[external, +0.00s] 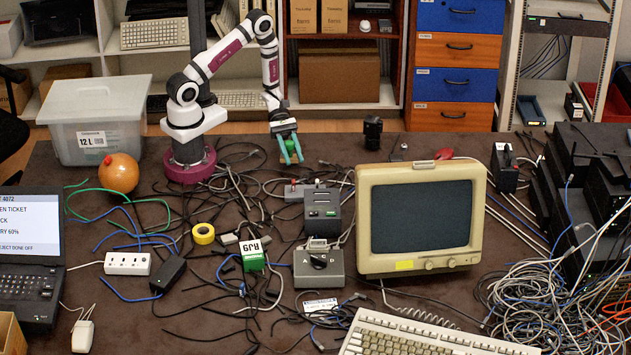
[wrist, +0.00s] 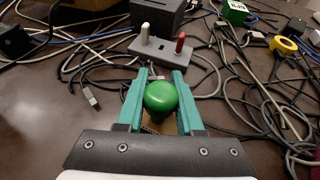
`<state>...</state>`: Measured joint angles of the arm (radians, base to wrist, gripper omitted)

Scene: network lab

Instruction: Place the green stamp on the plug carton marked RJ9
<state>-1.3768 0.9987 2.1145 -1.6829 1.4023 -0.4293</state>
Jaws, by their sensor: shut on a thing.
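My gripper (external: 290,150) is shut on the green stamp (wrist: 160,97), whose round green knob shows between the teal fingers in the wrist view. The stamp is also partly visible between the fingers in the external view (external: 288,150). The green and white plug carton marked RJ9 (external: 252,254) stands among cables in the middle front of the table, its lettering upside down in the external view. It also shows at the top of the wrist view (wrist: 235,13). My gripper is behind the carton and apart from it.
A grey stand (wrist: 175,52) holds a white and a red stamp. A dark boxy device (external: 321,212), a switch box (external: 319,268) and a monitor (external: 421,220) stand right of the carton. Yellow tape (external: 203,234) lies to its left. Loose cables cover much of the table.

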